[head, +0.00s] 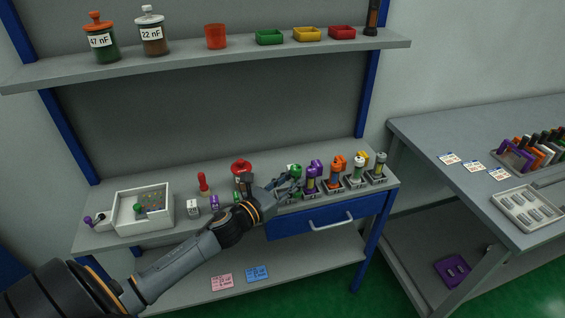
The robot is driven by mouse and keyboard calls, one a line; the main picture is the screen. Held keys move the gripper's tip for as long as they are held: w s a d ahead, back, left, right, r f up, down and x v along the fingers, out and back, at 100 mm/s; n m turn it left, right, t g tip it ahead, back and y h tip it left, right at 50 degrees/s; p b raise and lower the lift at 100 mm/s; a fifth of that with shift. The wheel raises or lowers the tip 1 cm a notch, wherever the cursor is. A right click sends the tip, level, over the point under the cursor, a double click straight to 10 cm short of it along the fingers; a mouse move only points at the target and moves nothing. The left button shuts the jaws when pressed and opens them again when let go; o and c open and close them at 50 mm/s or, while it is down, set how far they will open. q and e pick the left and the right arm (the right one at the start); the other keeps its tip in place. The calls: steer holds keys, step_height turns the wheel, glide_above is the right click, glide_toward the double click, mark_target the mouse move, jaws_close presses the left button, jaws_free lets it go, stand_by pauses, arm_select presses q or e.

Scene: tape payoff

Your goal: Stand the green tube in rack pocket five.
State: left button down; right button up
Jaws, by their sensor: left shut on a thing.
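My left gripper (290,184) reaches in from the lower left to the left end of the row of tubes on the bench. The rack pockets (332,188) run in a row along the bench's right half. Purple, orange, white and dark-topped tubes stand in them to the right of my gripper. I cannot tell whether the green tube touches its pocket, and the pocket numbers are not legible. My right gripper is out of view.
A white tray box (126,220) stands on the bench's left. A red pawn-shaped piece (203,184) and a red round thing (241,167) stand behind my forearm. The shelf (190,57) above holds jars and bins. A second table (430,150) is at right.

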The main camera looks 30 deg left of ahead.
arm_select(q)
steer(key=a+f+b, duration=0.1)
steer(key=w+a+b, duration=0.1)
steer(key=a+f+b, duration=0.1)
steer(key=a, duration=0.1)
steer(key=shift+w+f, duration=0.35)
steer(key=shift+f+b, duration=0.4)
steer(key=shift+b, duration=0.15)
steer(key=shift+f+b, duration=0.3)
steer(key=shift+f, duration=0.15)
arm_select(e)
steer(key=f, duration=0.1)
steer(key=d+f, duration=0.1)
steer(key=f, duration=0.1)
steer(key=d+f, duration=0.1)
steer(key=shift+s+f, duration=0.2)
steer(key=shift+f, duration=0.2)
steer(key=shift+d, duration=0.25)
arm_select(q)
steer(key=shift+s, duration=0.15)
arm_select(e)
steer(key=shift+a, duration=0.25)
